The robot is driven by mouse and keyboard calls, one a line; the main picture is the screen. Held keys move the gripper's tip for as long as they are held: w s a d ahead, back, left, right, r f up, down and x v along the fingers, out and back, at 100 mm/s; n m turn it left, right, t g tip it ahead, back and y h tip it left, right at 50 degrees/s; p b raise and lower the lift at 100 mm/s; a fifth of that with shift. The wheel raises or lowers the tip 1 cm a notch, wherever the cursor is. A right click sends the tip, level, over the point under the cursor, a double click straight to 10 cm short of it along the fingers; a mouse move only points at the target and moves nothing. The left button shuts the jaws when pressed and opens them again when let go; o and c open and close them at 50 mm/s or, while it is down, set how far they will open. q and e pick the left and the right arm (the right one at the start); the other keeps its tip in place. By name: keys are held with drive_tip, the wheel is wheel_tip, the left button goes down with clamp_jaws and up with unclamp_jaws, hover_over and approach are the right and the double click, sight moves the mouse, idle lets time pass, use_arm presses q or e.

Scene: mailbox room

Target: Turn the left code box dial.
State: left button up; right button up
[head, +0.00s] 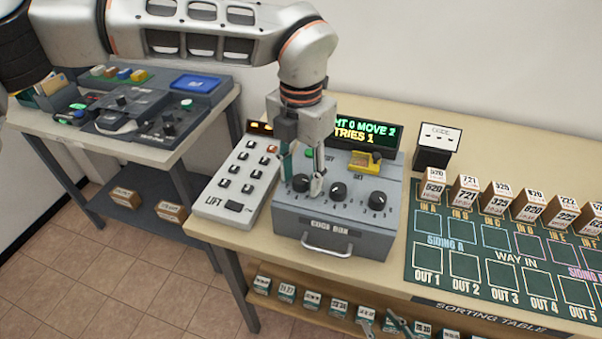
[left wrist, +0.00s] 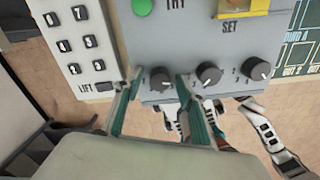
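The grey code box (head: 345,250) stands on the table with three black dials in a row on its sloped top. The left dial (head: 300,183) is partly covered by my left gripper (head: 302,184) in the head view. In the left wrist view the left dial (left wrist: 160,77) sits between the two fingertips of my left gripper (left wrist: 159,79). The fingers are apart, with a gap visible on each side of the dial. The middle dial (head: 338,190) and right dial (head: 376,200) are uncovered. My right gripper is not seen.
The LIFT keypad (head: 237,180) stands close to the left of the code box. A green button (left wrist: 142,7) and a yellow SET part (head: 365,162) lie behind the dials. A lit display (head: 368,130) rises at the back. The sorting mat (head: 425,262) lies to the right.

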sight(301, 179)
use_arm(q)
wheel_tip(301, 179, up, 12)
idle(0.6)
drive_tip(key=shift+s, duration=0.1)
